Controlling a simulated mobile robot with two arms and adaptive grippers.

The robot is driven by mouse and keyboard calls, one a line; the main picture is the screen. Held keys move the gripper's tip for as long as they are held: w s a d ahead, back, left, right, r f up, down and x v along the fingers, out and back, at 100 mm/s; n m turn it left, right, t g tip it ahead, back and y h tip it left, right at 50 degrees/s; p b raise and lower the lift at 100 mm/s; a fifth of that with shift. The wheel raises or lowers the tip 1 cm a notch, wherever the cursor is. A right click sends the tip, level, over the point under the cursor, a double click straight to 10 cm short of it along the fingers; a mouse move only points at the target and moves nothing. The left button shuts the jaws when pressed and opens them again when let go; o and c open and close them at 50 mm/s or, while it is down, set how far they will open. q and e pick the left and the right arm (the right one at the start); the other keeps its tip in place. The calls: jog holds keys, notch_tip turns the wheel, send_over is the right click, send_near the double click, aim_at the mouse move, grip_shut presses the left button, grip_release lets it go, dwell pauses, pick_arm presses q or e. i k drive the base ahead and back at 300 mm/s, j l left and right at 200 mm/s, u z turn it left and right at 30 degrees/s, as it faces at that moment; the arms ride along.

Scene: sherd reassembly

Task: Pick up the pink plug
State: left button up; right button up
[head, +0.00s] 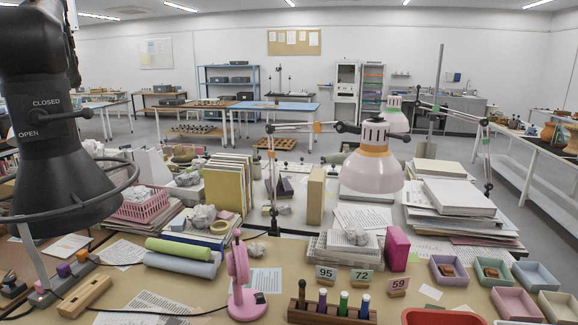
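On the bench at the lower left, a power strip (55,289) holds several small plugs. Dark cables run beside the strip. Neither of my grippers shows in the head view.
A black extraction hood (62,185) hangs at the left, close above the strip. A wooden block (85,297) lies right of the strip.

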aim_at(37, 284)
jog(key=u, duration=1.5)
